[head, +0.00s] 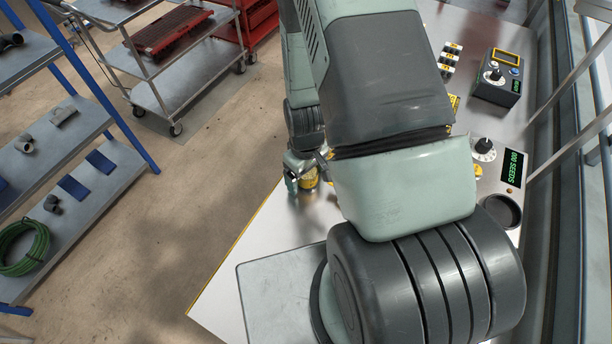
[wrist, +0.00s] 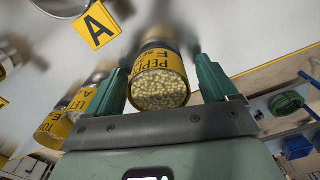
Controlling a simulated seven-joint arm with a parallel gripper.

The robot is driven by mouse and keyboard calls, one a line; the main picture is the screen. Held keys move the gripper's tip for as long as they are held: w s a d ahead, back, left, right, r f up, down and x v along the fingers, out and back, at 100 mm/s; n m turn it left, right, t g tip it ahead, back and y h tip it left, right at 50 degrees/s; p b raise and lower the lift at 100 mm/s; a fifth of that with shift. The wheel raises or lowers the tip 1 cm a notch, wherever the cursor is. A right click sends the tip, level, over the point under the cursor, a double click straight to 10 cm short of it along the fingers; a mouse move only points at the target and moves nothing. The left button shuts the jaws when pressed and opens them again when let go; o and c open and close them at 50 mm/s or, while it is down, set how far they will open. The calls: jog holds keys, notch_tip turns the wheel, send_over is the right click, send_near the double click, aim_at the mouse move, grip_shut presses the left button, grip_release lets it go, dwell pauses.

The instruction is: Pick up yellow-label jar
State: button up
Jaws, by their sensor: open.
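A jar of pale seeds with a yellow label (wrist: 160,64) is in the middle of the wrist view, between the fingers of my gripper (wrist: 163,82). The label's visible letters begin "PEPPE". The fingers are open, one on each side of the jar; I cannot tell whether either touches it. In the head view the jar (head: 309,180) shows small beside my gripper (head: 302,178), at the table's left edge. Two more yellow-label jars, one beginning "LET" (wrist: 86,98) and one beginning "TO" (wrist: 50,130), stand to the left in the wrist view.
The table (head: 235,270) has a yellow-edged border and free room at its front left. A yellow "A" tag (wrist: 97,25) lies near the jars. A control box (head: 497,78), a dial (head: 484,149) and a seed-count display (head: 512,168) are at the right. My arm hides the table's middle.

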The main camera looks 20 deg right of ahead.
jog(key=shift+c, duration=0.2)
jog(key=c, duration=1.1)
jog(key=shift+r, duration=0.15)
